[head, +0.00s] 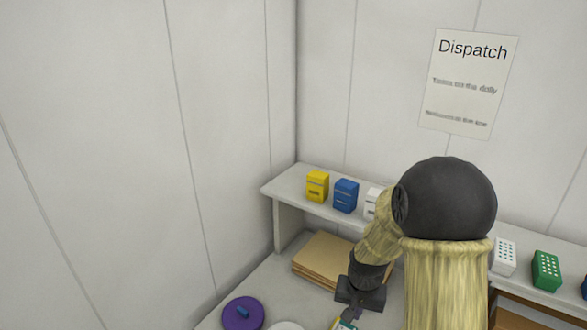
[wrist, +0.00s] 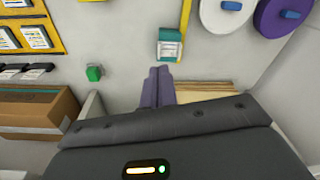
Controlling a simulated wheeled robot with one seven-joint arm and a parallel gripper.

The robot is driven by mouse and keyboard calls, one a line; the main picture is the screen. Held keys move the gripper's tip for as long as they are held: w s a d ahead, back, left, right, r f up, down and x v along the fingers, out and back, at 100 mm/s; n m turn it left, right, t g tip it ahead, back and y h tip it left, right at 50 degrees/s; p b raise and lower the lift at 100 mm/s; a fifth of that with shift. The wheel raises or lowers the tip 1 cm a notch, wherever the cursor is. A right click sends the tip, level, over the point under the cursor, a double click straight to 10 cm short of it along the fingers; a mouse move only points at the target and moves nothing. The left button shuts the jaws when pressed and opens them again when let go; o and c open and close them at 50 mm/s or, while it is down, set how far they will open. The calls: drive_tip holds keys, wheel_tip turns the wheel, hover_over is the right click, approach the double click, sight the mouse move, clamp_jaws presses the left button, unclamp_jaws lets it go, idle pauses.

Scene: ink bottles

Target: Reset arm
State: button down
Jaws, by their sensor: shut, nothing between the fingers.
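My gripper (wrist: 160,72) shows in the wrist view with its two grey-purple fingers together and nothing between them. In the head view my arm reaches down over the worktop (head: 277,290), and the dark hand is low in the picture, its fingertips near the bottom edge. A small teal and white item (wrist: 170,46) with a yellow strip lies just beyond the fingertips in the wrist view. I cannot tell how far below them it is.
A shelf (head: 287,190) carries yellow (head: 317,186), blue (head: 345,195) and green (head: 546,270) boxes. A brown cardboard stack (head: 326,257) lies below it. A purple disc (head: 242,313) is near the front.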

drive_tip(key=s+r+n+t+b, duration=0.1)
drive_tip(key=s+r+n, duration=0.2)
drive_tip(key=s, duration=0.9)
wheel_tip(320, 180, up, 3)
drive_tip(key=shift+r+n, duration=0.15)
drive_tip(key=shift+n, duration=0.15)
drive_tip(key=shift+s, duration=0.1)
drive_tip(key=shift+d, duration=0.1)
